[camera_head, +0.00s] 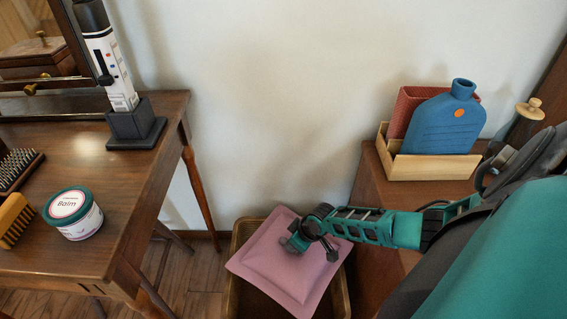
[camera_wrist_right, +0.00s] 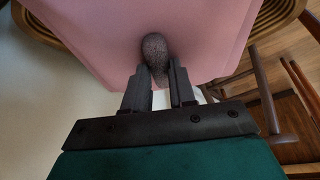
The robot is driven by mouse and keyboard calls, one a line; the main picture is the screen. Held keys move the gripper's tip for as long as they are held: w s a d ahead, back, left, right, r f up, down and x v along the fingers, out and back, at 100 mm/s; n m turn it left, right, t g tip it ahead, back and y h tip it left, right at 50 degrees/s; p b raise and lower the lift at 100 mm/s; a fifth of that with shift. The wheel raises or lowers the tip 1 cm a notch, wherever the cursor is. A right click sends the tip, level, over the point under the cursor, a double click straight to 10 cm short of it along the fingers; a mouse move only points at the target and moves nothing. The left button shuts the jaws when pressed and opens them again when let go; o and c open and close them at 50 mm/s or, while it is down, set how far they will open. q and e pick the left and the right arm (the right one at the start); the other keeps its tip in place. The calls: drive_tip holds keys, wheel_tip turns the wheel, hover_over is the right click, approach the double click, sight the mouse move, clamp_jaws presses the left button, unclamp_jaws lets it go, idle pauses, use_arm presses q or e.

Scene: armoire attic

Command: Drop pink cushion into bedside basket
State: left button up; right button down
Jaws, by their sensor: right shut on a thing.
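The pink cushion (camera_head: 283,262) is a square, flat-edged pad, tilted over the mouth of the bedside basket (camera_head: 236,296). The basket is brown and stands on the floor between the two pieces of furniture; the cushion covers much of its opening. My right gripper (camera_head: 313,240) is shut on the cushion near its upper right part. In the right wrist view the cushion (camera_wrist_right: 150,35) fills the top, with a dark grey rounded piece between the fingers (camera_wrist_right: 158,85); the basket's ridged rim (camera_wrist_right: 275,18) shows behind it. My left gripper is not in view.
A wooden table (camera_head: 130,205) at left holds a balm tub (camera_head: 73,213), brushes (camera_head: 15,168) and a device on a dark stand (camera_head: 136,125). A bedside cabinet (camera_head: 385,200) at right bears a wooden holder (camera_head: 430,166) with a blue bottle (camera_head: 441,125).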

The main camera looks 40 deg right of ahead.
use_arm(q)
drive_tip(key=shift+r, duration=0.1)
use_arm(e)
drive_tip(key=shift+r, duration=0.1)
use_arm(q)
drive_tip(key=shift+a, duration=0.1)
use_arm(e)
drive_tip(key=c, duration=0.8)
unclamp_jaws()
drive_tip(key=shift+c, duration=0.2)
drive_tip(key=p+v, duration=0.3)
drive_tip(key=v, duration=0.1)
drive_tip(key=shift+s+r, duration=0.1)
drive_tip(key=shift+r, duration=0.2)
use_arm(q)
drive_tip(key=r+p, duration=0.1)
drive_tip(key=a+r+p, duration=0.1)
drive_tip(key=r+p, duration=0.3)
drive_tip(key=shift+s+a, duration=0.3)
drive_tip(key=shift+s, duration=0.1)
use_arm(e)
drive_tip(key=v, duration=0.8)
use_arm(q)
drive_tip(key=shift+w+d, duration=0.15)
use_arm(e)
drive_tip(key=shift+s+a, duration=0.1)
drive_tip(key=shift+s, duration=0.05)
